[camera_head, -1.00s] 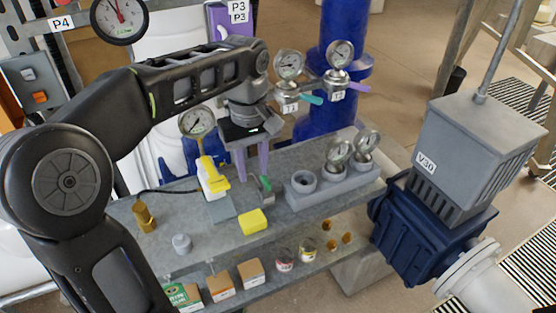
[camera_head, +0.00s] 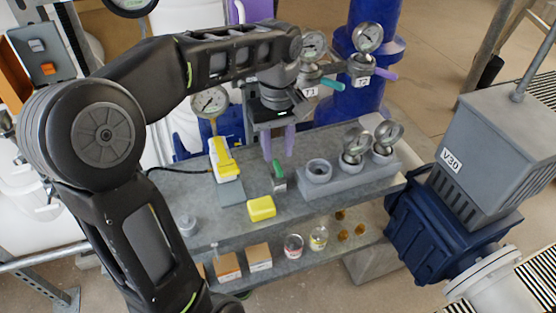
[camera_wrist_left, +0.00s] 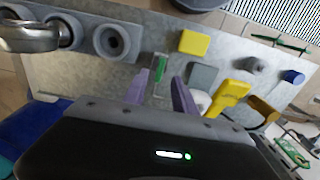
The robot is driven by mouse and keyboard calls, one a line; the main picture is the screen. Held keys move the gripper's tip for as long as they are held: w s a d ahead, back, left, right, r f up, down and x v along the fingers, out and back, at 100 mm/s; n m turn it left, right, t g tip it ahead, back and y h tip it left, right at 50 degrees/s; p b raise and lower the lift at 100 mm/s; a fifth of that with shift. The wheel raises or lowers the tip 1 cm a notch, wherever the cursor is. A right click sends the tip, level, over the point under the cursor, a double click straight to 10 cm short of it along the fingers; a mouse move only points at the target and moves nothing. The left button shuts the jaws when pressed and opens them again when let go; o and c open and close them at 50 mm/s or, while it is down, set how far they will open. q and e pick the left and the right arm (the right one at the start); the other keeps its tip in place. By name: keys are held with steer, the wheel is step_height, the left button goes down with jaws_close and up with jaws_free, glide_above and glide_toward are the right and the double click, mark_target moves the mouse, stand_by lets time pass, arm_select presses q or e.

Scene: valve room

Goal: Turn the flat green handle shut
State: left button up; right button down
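A small green handle (camera_head: 278,170) stands on a small grey fitting on the grey bench, beside the grey block. It also shows in the left wrist view (camera_wrist_left: 160,68). My left gripper (camera_head: 278,152) points down with its two purple fingers apart and empty. In the left wrist view the fingertips (camera_wrist_left: 159,80) lie either side of the handle's line. I cannot tell how far above the handle they are. Another lever, teal-green (camera_head: 332,84), sits on the T1 valve behind my left wrist. My right gripper is out of view.
A yellow block (camera_head: 262,208) and a yellow tool (camera_head: 222,158) on a grey pad stand left of the handle. A grey block (camera_head: 345,180) with gauges stands to its right. Gauge valves T1 and T2 (camera_head: 363,82) rise behind. Boxes and jars fill the lower shelf.

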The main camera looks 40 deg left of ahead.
mark_target(278, 165)
arm_select(q)
steer(key=shift+f, duration=2.2)
steer(key=shift+c, duration=0.4)
jaws_close()
